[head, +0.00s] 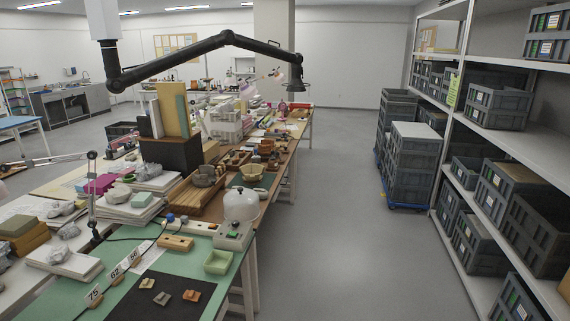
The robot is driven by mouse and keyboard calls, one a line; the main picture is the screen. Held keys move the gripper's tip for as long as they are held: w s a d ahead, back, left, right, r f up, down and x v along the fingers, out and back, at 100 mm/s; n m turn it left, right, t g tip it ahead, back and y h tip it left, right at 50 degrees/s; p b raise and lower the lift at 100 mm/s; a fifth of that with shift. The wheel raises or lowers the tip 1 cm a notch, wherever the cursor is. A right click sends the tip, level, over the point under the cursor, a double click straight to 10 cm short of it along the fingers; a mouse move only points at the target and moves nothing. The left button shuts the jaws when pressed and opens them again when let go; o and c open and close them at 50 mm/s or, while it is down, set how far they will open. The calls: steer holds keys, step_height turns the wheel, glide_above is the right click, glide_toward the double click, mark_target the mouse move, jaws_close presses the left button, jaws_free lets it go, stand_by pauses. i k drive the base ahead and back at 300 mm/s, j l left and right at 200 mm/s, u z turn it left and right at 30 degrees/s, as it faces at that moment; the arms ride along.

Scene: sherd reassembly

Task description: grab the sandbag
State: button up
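No sandbag can be picked out for certain. Small grey lumpy items lie at the left of the long table: one grey lump (68,230) and another grey lump (58,255) on or beside white stacks. They are too small to tell whether they are bags or wrapped pieces. A magenta soft-looking item (102,184) lies farther back. My gripper is not in view.
A black jointed arm with a hood (293,82) hangs above. Crate shelves (500,140) stand right; the grey aisle (330,230) is clear.

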mark_target(262, 194)
steer(key=i, duration=2.1)
steer(key=i+u, duration=0.15)
steer(key=i, duration=0.4)
steer(key=i+l+u, duration=0.15)
steer(key=i, duration=0.4)
steer(key=i+l+u, duration=0.15)
steer(key=i, duration=0.4)
